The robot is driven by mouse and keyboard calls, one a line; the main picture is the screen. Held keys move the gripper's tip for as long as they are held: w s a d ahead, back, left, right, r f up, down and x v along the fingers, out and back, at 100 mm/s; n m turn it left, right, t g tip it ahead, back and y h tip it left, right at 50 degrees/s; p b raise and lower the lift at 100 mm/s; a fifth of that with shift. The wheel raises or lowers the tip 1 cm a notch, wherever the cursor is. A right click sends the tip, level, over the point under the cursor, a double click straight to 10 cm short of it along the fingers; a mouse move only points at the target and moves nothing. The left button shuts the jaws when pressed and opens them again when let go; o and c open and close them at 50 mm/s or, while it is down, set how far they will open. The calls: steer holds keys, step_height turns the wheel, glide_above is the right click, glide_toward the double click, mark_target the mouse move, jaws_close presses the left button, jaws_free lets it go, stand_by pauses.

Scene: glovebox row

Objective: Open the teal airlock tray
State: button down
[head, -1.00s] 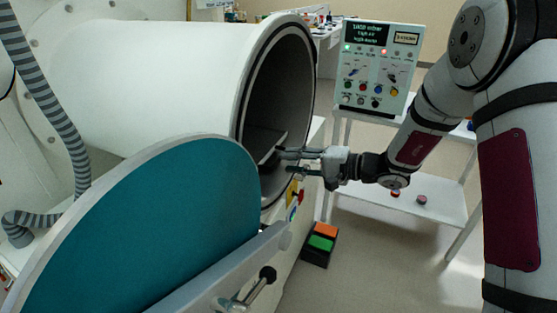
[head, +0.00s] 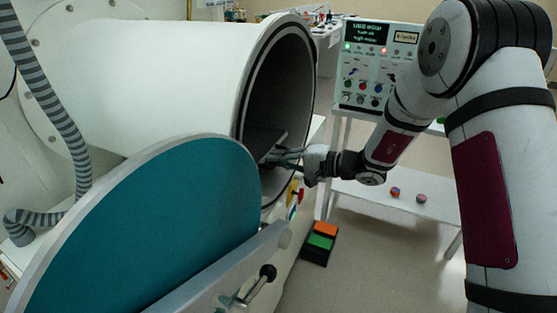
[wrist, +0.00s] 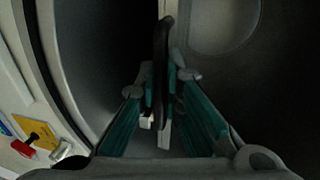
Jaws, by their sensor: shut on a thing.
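The teal airlock door (head: 150,235) hangs swung aside in front of the white cylindrical airlock (head: 170,75), whose round mouth is open. A grey tray (head: 266,138) shows partly inside the dark chamber; its far part is hidden. My gripper (head: 272,158) reaches into the lower right of the mouth. In the wrist view, my gripper (wrist: 162,85) has its fingers closed around a dark upright handle (wrist: 163,45) in front of the tray area. The dim light hides how the handle joins the tray.
A control panel (head: 376,65) stands on a white stand at the back right. A box with orange and green tops (head: 320,243) is on the floor below the mouth. A red-and-yellow switch (wrist: 35,138) sits beside the rim. A ribbed hose (head: 50,110) hangs left.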

steer(key=shift+d, duration=0.1)
steer(key=f+v, duration=0.3)
steer(key=v, duration=1)
steer(key=d+f+b+v, duration=0.1)
steer(key=f+v, duration=0.1)
steer(key=v, duration=1.2)
steer(key=f+b+v, duration=0.1)
steer(key=f+v, duration=0.2)
steer(key=v, duration=1.1)
steer(key=shift+s+d+f, duration=0.3)
steer(key=shift+d+f, duration=0.05)
steer(key=shift+d, duration=0.1)
steer(key=c, duration=1.7)
jaws_free()
steer(key=shift+d, duration=0.1)
steer(key=v, duration=1.2)
